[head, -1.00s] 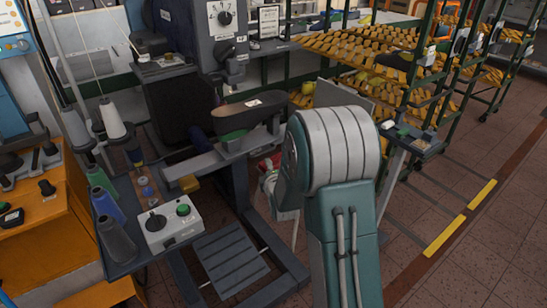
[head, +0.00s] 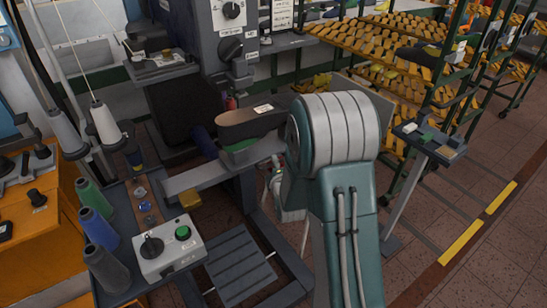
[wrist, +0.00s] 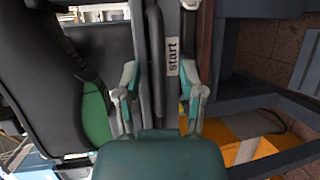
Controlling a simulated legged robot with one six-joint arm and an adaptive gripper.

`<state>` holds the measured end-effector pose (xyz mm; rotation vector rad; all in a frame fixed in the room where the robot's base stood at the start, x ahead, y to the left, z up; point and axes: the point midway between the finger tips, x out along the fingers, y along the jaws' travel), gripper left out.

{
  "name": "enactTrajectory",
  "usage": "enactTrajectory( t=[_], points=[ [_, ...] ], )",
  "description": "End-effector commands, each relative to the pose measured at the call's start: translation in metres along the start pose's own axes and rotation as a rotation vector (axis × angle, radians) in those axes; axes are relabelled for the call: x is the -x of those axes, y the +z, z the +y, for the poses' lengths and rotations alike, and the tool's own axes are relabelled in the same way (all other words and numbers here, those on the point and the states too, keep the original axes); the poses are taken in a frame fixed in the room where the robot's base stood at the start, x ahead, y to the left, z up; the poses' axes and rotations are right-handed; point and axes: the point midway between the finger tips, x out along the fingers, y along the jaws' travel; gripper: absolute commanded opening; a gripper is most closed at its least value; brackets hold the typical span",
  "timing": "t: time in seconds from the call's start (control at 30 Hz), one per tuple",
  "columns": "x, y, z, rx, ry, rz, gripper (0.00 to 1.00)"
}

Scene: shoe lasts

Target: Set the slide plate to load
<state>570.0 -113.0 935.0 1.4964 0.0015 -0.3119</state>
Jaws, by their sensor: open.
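A grey bar (head: 225,170), which looks like the slide plate, runs out from the machine at the picture's centre. A dark, sole-shaped piece with a small white label (head: 250,122) lies above a green pad (head: 240,146). A dark grey strip (wrist: 157,65) runs ahead between the fingers, beside a white label reading "start" (wrist: 173,57). I cannot tell whether the fingers touch it. No "load" marking is readable. In the head view my arm hides the gripper.
A control box (head: 166,249) with a black knob and green button stands at the lower left, beside several thread cones (head: 99,228). An orange bench (head: 45,235) is at far left. Racks of yellow lasts (head: 385,80) stand behind. Tiled floor (head: 480,255) at right is clear.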

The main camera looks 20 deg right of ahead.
Motion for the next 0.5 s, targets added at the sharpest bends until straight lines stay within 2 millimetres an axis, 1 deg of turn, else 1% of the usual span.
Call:
enactTrajectory(
  t=[0.3,0.33,0.37,0.4,0.43,0.5],
  points=[
    [0.0010,-0.0004,-0.0012,0.000,-0.001,0.000,0.51],
    [0.0009,-0.0004,-0.0012,0.000,-0.001,0.000,0.42],
    [0.0008,-0.0004,-0.0012,0.000,-0.001,0.000,0.29],
    [0.0008,-0.0004,-0.0012,0.000,-0.001,0.000,0.11],
    [0.0007,-0.0004,-0.0012,0.000,-0.001,0.000,0.00],
    [0.0007,-0.0004,-0.0013,0.000,-0.001,0.000,0.00]
  ],
)
